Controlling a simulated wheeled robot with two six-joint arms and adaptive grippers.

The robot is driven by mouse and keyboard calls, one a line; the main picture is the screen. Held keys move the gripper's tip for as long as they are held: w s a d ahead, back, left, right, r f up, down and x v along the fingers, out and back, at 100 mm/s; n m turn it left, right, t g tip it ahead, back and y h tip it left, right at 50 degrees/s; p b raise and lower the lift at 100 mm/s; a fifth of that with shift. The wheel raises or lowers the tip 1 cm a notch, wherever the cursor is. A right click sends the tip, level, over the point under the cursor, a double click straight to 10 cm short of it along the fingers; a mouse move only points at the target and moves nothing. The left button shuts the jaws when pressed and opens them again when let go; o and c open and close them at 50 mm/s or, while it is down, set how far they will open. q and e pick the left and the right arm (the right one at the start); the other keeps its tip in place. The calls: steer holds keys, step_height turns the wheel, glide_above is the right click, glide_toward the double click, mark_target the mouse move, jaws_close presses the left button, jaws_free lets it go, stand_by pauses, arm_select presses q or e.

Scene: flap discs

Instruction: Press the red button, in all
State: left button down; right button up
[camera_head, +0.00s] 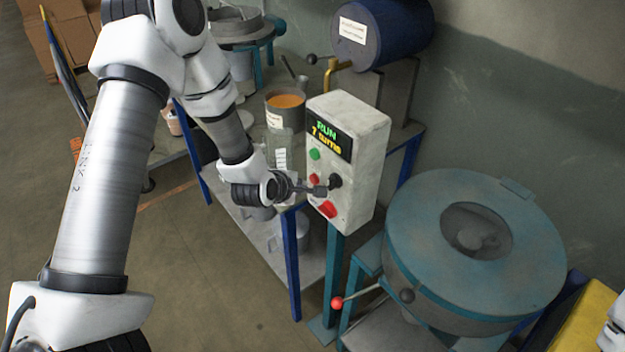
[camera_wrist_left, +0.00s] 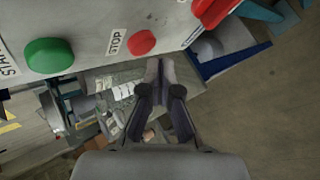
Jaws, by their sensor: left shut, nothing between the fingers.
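A pale control box (camera_head: 357,165) stands on a teal post; its display (camera_head: 328,138) reads RUN and what looks like "7 turns". A small red button (camera_head: 314,178) sits below a green button (camera_head: 315,154); in the left wrist view the red button (camera_wrist_left: 141,42) is labelled STOP, beside the green button (camera_wrist_left: 49,56). A larger red knob or button (camera_head: 327,209) is lower on the box. My left gripper (camera_head: 320,190) is shut and empty in front of the panel, just below the small red button. I cannot tell whether it touches the panel. My right gripper is out of view.
A black knob (camera_head: 335,181) sits on the box close to my left fingertips. A blue drum (camera_head: 392,30) and an orange-filled pot (camera_head: 285,103) are behind the box.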

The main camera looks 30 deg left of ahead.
arm_select(q)
steer(key=shift+w+d, duration=0.2)
steer(key=shift+w, duration=0.2)
steer(key=shift+w+d+b, duration=0.15)
steer(key=shift+w+b, duration=0.25)
steer(key=shift+b, duration=0.1)
stand_by(0.7)
steer(key=shift+s, duration=0.1)
steer(key=shift+s+a, duration=0.35)
steer(key=shift+s, duration=0.4)
steer(key=shift+s+a+p, duration=0.25)
steer(key=shift+s+a, duration=0.05)
steer(key=shift+s, duration=0.45)
steer(key=shift+s+a+p, duration=0.2)
steer(key=shift+s+a, duration=0.15)
steer(key=shift+s, duration=0.45)
steer(key=shift+s+a+p, duration=0.25)
steer(key=shift+s+a, duration=0.05)
steer(key=shift+s, duration=0.45)
